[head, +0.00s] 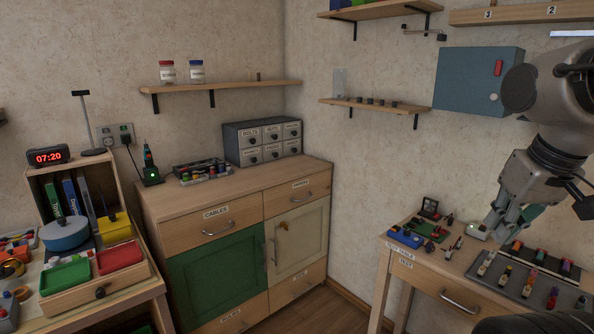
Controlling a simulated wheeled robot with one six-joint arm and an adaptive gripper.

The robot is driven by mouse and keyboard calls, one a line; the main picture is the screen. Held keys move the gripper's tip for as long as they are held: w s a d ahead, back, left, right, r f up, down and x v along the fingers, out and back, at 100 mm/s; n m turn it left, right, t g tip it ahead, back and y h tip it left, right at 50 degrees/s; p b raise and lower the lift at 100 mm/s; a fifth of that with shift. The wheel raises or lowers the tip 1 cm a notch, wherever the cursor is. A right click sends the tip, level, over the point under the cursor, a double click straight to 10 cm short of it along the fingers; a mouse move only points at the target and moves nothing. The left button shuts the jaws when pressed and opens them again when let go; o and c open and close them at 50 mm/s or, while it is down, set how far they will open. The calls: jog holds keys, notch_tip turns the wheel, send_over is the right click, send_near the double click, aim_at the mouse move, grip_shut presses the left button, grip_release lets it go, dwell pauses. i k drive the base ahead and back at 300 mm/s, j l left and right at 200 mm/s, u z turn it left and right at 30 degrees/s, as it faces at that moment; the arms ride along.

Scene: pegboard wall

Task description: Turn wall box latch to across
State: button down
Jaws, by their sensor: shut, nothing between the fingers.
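The wall box (462,82) is a blue-grey box on the right wall, with its door shut. Its red latch (498,68) stands upright on the door near the right edge. A small pale round knob (493,97) sits below the latch. My gripper (491,229) is shut and empty. It points down over the right-hand table, well below the box and apart from it. My arm rises at the right edge, close to the right side of the box in the picture.
The table (396,258) under my gripper holds a grey tray (515,284) of small items and several small parts. A small shelf (372,105) is left of the box. A numbered rail (520,13) runs above it. Cabinets (215,227) stand at the left.

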aim_at(499, 63)
jog(key=i+j+z, duration=0.2)
jog(key=z, duration=0.25)
jog(key=i+j+z, duration=0.25)
jog(key=z, duration=0.15)
jog(key=i+j+z, duration=0.15)
jog(key=j+z, duration=0.15)
jog(key=z, duration=0.15)
